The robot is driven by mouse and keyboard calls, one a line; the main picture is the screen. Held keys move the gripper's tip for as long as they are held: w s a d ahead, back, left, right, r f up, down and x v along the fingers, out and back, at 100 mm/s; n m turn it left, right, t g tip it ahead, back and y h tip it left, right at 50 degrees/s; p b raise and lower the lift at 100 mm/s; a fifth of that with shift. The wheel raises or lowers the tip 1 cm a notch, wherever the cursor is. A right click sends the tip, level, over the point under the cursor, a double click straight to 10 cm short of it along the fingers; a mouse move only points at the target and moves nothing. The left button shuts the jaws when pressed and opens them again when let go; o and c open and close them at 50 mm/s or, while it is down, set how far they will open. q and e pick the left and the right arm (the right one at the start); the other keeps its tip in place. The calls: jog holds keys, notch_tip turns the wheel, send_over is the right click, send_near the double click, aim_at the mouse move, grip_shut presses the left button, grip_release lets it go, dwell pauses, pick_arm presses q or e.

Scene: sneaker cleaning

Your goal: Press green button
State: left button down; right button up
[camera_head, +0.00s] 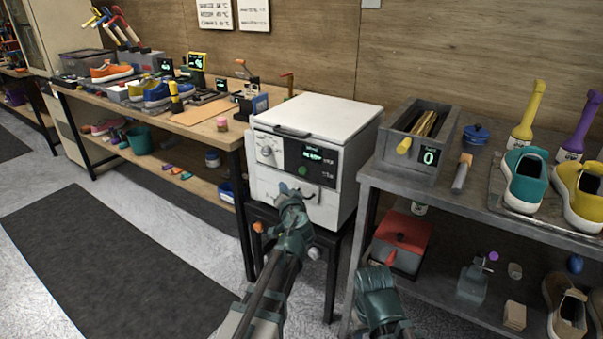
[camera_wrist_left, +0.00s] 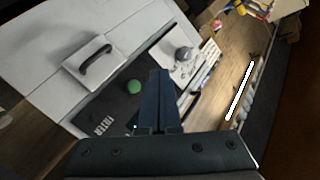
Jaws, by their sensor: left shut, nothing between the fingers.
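The white box-shaped machine (camera_head: 315,118) stands on a dark stand and has a black control panel with a lit green display (camera_head: 314,156). The round green button (camera_head: 303,171) is on this panel, below the display. In the left wrist view the green button (camera_wrist_left: 133,87) lies just left of my fingertips, with a visible gap in the picture. My left gripper (camera_head: 286,188) is shut and empty in front of the machine, below the panel; it also shows in the left wrist view (camera_wrist_left: 160,75). My right gripper (camera_head: 376,273) is lower right, and its jaws are unclear.
A grey dial (camera_head: 267,151) is left of the panel, and a dark handle (camera_head: 291,131) is above it. A wooden workbench (camera_head: 190,126) with shoes and tools is at left. A metal shelf (camera_head: 465,203) with a grey bin (camera_head: 416,130) and shoes is at right.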

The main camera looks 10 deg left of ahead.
pick_arm(q)
jog(key=w+d, duration=0.2)
jog(key=w, duration=0.4)
jog(key=shift+w+d, duration=0.25)
jog(key=shift+w, duration=0.15)
dwell(1.7)
jog(key=shift+w+d, duration=0.1)
jog(key=shift+w, duration=0.3)
jog(key=shift+w+d, duration=0.2)
jog(key=shift+w, duration=0.25)
dwell(0.7)
dwell(0.3)
jog(key=shift+s+a, duration=0.3)
jog(key=shift+s, duration=0.55)
jog(key=s, duration=0.1)
jog(key=s+a, duration=0.1)
jog(key=s, duration=0.2)
jog(key=shift+s+a, duration=0.4)
